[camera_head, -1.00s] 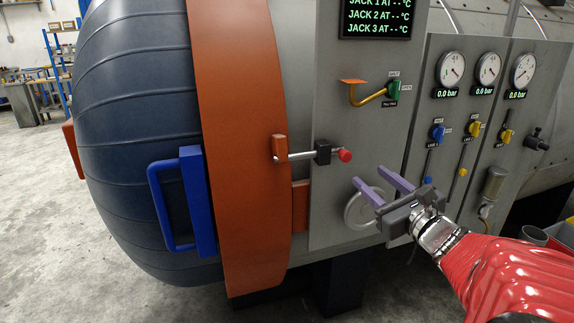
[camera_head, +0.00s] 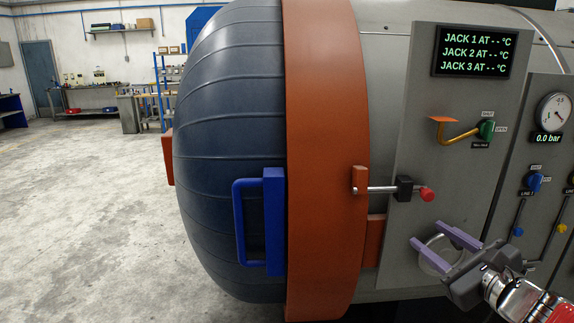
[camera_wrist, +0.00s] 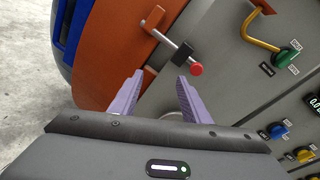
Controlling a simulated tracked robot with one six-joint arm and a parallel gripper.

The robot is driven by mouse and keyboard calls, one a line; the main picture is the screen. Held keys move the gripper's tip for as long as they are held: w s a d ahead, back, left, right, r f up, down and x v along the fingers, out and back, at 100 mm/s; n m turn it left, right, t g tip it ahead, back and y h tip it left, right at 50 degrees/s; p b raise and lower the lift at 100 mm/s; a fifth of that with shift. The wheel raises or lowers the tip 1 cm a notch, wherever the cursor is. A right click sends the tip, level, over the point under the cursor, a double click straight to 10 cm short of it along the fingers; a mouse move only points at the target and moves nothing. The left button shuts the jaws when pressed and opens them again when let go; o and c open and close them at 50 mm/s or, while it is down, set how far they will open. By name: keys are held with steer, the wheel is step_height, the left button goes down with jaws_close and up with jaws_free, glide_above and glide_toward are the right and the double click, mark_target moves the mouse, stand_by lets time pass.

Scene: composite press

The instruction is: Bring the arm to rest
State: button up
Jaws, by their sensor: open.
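My gripper (camera_head: 442,241) has purple fingers spread apart with nothing between them. In the head view it is at the lower right, in front of the grey panel and overlapping a pale round wheel (camera_head: 432,262). In the wrist view the open fingers (camera_wrist: 153,98) point toward the orange ring and the red-tipped latch rod. My red arm enters from the lower right corner of the head view. I cannot tell the exact gap between the fingers and the panel.
The press has a dark blue domed door (camera_head: 232,130) with a blue handle (camera_head: 262,222), an orange ring (camera_head: 325,130) and a latch rod (camera_head: 395,189). A yellow-armed valve (camera_head: 462,134) and gauge (camera_head: 553,112) sit on the panels. Open concrete floor (camera_head: 90,220) lies left.

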steer(key=s+a+f+n+g+y, duration=0.2)
steer(key=s+a+f+n+g, duration=0.15)
steer(key=a+n, duration=0.45)
steer(key=s+a+f+n+g+y, duration=0.1)
steer(key=s+a+f+n+g, duration=0.1)
steer(key=a+f+n+g, duration=0.5)
steer(key=s+a+n+h, duration=0.2)
steer(key=s+n+h, duration=0.3)
steer(key=s+n, duration=0.6)
steer(key=n, duration=0.3)
steer(key=shift+s+f+h, duration=0.2)
steer(key=shift+f+h, duration=0.1)
steer(key=shift+f, duration=0.1)
